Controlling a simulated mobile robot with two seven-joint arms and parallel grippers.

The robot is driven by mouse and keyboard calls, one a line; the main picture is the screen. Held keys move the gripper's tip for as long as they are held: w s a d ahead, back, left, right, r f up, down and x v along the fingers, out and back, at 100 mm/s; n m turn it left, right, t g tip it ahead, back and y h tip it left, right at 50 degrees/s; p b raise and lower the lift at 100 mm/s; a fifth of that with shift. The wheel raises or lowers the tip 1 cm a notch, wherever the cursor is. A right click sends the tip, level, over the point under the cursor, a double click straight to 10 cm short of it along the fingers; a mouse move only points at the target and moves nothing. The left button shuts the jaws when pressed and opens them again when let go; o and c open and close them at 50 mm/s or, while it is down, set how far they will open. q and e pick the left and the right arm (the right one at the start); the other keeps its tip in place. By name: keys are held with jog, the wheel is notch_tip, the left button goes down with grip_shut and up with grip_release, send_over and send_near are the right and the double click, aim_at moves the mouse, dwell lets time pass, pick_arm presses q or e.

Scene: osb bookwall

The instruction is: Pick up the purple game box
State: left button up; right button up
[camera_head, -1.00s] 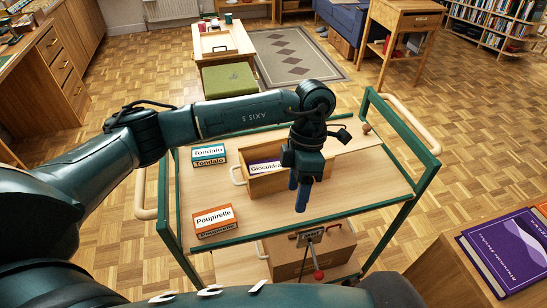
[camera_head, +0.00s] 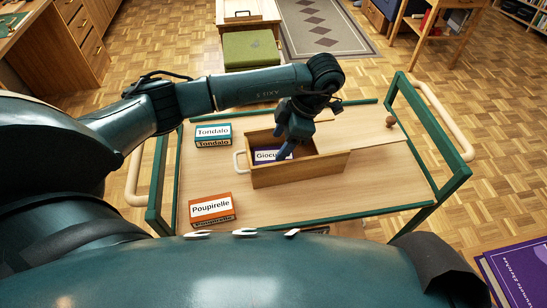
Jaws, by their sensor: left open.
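The purple game box (camera_head: 265,156) has a white label that reads "Giocu…" and lies inside an open wooden bin (camera_head: 305,172) on the cart. My left gripper (camera_head: 285,153) is open and points down into the bin. Its fingers are over the box and hide the right part of its label. I cannot tell whether the fingers touch the box. My right gripper is not in view.
A teal "Tondalo" box (camera_head: 213,135) and an orange "Poupirelle" box (camera_head: 212,208) stand on the cart top (camera_head: 350,195), left of the bin. Green cart rails (camera_head: 432,135) rise at the sides. The cart top right of the bin is mostly clear.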

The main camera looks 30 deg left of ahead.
aim_at(274, 154)
pick_arm(q)
jog(key=shift+p+x, duration=0.45)
jog(key=shift+x, duration=1.95)
jog(key=shift+w+d+f, duration=0.1)
jog(key=shift+w+f, duration=0.05)
jog(key=shift+w, duration=0.05)
jog(key=c, duration=1)
